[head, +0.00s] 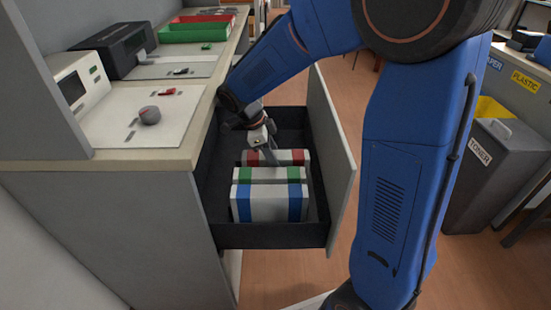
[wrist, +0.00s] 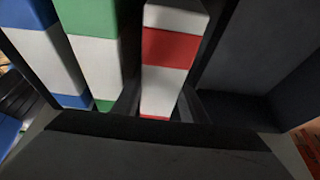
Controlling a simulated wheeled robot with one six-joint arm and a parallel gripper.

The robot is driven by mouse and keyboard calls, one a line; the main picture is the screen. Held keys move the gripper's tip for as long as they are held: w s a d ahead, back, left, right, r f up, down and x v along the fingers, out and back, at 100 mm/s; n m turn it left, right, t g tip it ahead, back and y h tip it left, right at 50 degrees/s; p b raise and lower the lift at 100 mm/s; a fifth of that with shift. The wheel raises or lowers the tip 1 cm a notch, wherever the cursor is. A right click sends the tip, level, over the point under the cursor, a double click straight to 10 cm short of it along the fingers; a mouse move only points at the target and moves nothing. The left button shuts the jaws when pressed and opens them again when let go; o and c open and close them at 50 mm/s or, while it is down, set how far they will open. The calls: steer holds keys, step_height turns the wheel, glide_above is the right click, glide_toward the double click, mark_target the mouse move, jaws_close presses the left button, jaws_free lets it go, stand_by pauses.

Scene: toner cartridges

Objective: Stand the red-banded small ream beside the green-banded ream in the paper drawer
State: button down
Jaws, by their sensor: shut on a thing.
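The red-banded small ream (head: 291,157) is upright inside the open paper drawer (head: 270,237), behind the green-banded ream (head: 268,175) in the head view. My gripper (head: 266,152) is shut on it from above. In the wrist view the red-banded ream (wrist: 166,75) sits between my fingers (wrist: 160,108). The green-banded ream (wrist: 98,55) stands beside it to the left, with a narrow gap between them. Whether the red-banded ream's base touches the drawer floor is hidden.
A blue-banded ream (head: 268,206) stands in front of the green-banded one. The drawer's front panel (head: 333,150) rises on the right. Free drawer floor (wrist: 238,65) shows right of the red-banded ream in the wrist view. The counter (head: 140,160) borders the drawer on the left.

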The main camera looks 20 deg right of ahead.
steer(key=shift+f, duration=0.3)
steer(key=c, duration=1)
jaws_free()
